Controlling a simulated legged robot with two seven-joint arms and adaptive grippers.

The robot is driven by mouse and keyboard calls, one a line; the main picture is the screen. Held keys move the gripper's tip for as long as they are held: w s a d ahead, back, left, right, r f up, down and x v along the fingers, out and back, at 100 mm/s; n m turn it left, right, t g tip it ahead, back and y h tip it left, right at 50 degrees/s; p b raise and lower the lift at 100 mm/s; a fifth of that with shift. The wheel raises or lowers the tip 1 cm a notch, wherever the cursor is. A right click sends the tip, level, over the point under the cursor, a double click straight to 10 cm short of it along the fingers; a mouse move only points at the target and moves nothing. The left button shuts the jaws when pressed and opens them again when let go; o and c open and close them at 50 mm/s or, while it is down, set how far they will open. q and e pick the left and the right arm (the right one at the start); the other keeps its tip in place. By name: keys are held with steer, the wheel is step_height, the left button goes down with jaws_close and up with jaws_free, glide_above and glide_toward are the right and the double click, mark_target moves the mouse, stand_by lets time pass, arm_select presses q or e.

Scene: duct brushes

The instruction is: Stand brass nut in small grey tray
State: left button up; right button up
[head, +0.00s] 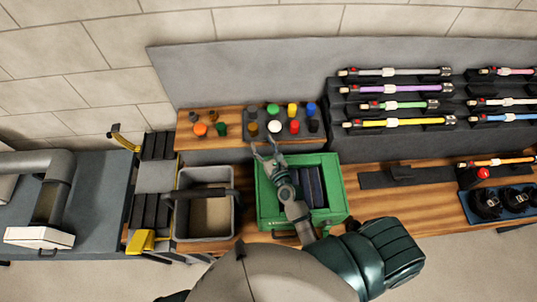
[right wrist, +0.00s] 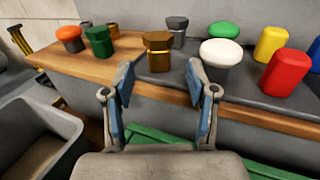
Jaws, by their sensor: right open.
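A brass-coloured hexagonal nut (right wrist: 158,52) stands upright near the front left edge of a flat dark grey tray (right wrist: 155,78). In the head view the nut (head: 253,130) is small, just beyond my right gripper (head: 264,148). The tray also shows there (head: 283,134) and holds several coloured pieces. In the right wrist view my right gripper (right wrist: 160,92) is open and empty, its fingers in front of the nut, one to each side. I cannot tell whether they overlap it in depth. My left gripper is not in view.
On the wood left of the tray stand an orange-topped piece (right wrist: 70,40) and a green piece (right wrist: 99,42). A white-topped piece (right wrist: 221,55) is close right of my right finger. A green crate (head: 330,170) and an open grey bin (head: 205,234) are nearer me.

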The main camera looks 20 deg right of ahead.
steer(key=s, duration=0.5)
steer(key=shift+s+d+b, duration=0.25)
steer(key=shift+d+b, duration=0.05)
steer(key=shift+b, duration=0.05)
steer(key=shift+s, duration=0.1)
